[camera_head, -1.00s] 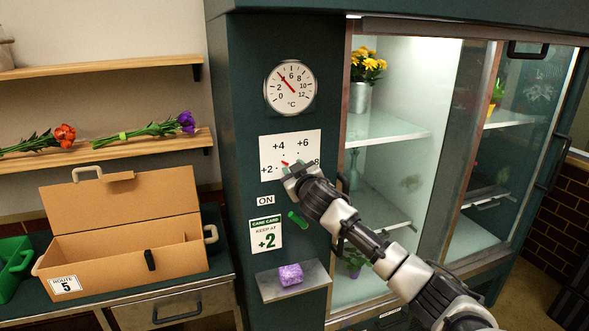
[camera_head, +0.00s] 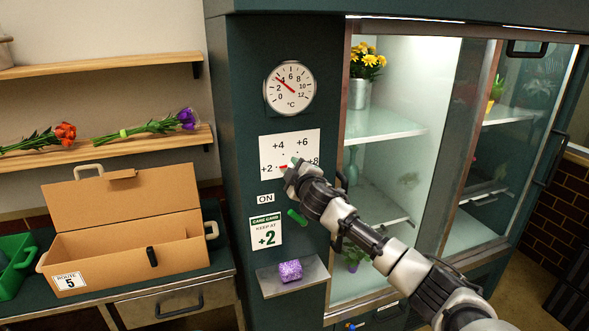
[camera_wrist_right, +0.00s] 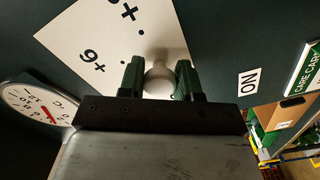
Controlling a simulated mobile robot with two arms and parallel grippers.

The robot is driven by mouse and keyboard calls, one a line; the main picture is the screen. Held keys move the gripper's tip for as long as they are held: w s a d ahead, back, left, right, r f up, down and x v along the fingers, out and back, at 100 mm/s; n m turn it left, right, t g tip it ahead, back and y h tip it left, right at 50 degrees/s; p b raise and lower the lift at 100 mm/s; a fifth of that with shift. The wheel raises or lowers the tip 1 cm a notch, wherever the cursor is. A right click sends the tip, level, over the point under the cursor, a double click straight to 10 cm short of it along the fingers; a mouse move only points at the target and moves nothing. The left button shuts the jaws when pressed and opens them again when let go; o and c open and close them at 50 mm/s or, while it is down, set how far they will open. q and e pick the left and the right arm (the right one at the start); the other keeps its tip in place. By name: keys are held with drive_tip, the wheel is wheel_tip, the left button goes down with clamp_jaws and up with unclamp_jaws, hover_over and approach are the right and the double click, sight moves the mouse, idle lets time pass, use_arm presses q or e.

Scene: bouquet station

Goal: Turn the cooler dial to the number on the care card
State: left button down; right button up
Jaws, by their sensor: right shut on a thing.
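The care card (camera_head: 266,233) on the cooler's front panel reads "KEEP AT +2". Above it is the white dial plate (camera_head: 273,145), marked +2, +4, +6 and +8. A small red pointer (camera_head: 283,167) shows beside my gripper, directed left toward the +2 mark. My right gripper (camera_head: 292,170) is at the plate and hides most of the dial. In the right wrist view, a pale round knob (camera_wrist_right: 158,82) sits between the two green fingers, which are shut on it. My left gripper is not in view.
A round thermometer (camera_head: 290,87) above the plate has its needle between 2 and 4. Below are an ON label (camera_head: 265,198), a green lever (camera_head: 297,217) and a small shelf (camera_head: 292,277) with a purple block (camera_head: 290,271). The glass-fronted cooler (camera_head: 390,130) stands right; a cardboard box (camera_head: 125,270) stands left.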

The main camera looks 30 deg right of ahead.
idle(0.4)
drive_tip(key=o, duration=0.9)
drive_tip(key=shift+b+v, duration=2)
drive_tip(key=shift+v, duration=3.45)
drive_tip(key=shift+d, duration=0.1)
